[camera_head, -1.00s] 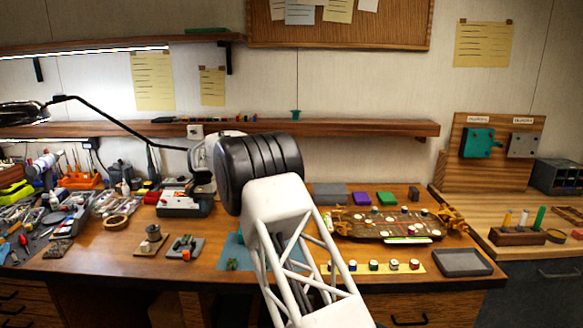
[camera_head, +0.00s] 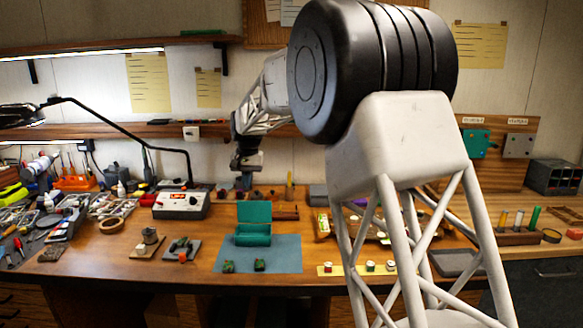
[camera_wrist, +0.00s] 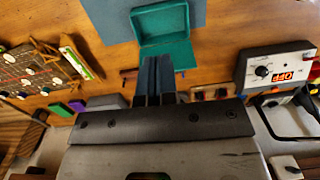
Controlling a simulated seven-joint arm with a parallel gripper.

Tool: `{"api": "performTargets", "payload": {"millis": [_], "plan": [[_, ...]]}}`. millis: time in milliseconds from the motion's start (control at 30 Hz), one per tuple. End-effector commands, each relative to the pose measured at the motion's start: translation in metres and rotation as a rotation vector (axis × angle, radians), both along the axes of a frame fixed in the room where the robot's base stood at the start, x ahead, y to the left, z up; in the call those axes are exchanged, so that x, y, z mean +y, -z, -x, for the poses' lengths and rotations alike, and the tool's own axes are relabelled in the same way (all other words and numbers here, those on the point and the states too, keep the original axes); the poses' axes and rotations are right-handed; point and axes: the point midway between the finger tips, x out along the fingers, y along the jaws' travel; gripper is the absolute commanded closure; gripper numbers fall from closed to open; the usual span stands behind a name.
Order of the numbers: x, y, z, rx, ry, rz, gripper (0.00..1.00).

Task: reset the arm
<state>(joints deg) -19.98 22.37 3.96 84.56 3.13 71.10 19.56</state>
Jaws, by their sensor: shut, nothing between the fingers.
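My gripper (camera_head: 246,181) hangs in the air over the back of the workbench, behind the open teal box in the head view. In the wrist view its two dark fingers (camera_wrist: 158,65) lie together with nothing between them. My large black elbow joint and white lattice link fill the right half of the head view and hide part of the bench. The open teal box (camera_head: 254,232) stands on a blue mat (camera_head: 285,252); it also shows beyond the fingertips in the wrist view (camera_wrist: 166,24).
A soldering station (camera_head: 182,204) stands left of the box, with a lamp arm above it. A wall shelf (camera_head: 120,131) runs behind.

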Motion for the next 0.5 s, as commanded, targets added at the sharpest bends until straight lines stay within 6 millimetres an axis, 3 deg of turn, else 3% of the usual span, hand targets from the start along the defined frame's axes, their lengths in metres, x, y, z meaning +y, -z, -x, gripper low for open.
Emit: {"api": "performTargets", "payload": {"millis": [500], "plan": [[-0.1,-0.051,0.096,-0.059,0.006,-0.005,1.0]]}}
